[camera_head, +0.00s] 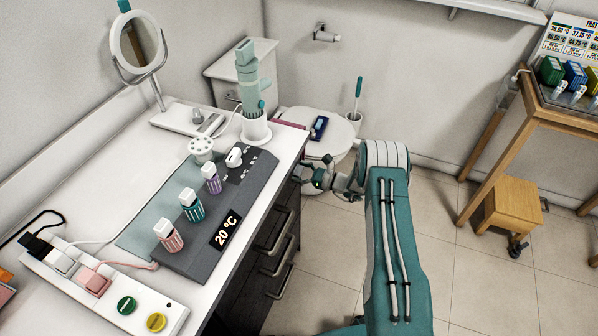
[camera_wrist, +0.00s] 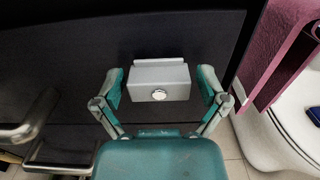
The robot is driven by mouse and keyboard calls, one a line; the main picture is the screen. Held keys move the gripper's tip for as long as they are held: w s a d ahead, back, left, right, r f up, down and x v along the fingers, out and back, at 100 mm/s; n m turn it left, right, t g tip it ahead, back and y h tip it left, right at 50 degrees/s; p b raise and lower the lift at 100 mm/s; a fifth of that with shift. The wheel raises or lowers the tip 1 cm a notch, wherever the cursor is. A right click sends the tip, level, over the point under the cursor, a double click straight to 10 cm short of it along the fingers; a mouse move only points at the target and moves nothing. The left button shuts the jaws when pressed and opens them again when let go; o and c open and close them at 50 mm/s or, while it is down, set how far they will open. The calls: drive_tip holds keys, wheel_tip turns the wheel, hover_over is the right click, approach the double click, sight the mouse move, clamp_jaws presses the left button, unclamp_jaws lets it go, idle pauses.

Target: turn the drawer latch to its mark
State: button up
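My gripper (camera_wrist: 161,87) is open in the wrist view, one finger to the left of the latch and one to the right. Dark gaps show between both fingers and the block, so I see no grip on it. In the head view my gripper (camera_head: 318,178) is beside the cabinet's far right side, and the latch is hidden there.
Drawer handles (camera_head: 278,232) stick out of the dark cabinet front; one shows left of my gripper in the wrist view (camera_wrist: 35,120). A pink towel (camera_wrist: 280,48) and the toilet (camera_wrist: 299,115) are close on the right. The floor (camera_head: 480,270) beside my arm is clear.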

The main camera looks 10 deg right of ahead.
drive_tip(key=c, duration=0.6)
drive_tip(key=shift+o, duration=0.2)
drive_tip(key=shift+n, duration=0.4)
drive_tip(key=n, duration=0.3)
drive_tip(key=shift+n, duration=0.3)
drive_tip(key=n, duration=0.4)
drive_tip(key=shift+s+a+n, duration=0.1)
drive_tip(key=shift+n, duration=0.2)
drive_tip(key=n, duration=0.4)
drive_tip(key=shift+s+f+n, duration=0.1)
drive_tip(key=shift+f+n, duration=0.05)
drive_tip(key=shift+n, duration=0.15)
drive_tip(key=shift+a+f+n, duration=0.1)
drive_tip(key=shift+f+n, duration=0.1)
drive_tip(key=shift+n, duration=2)
drive_tip(key=shift+s, duration=0.1)
drive_tip(key=shift+f, duration=0.1)
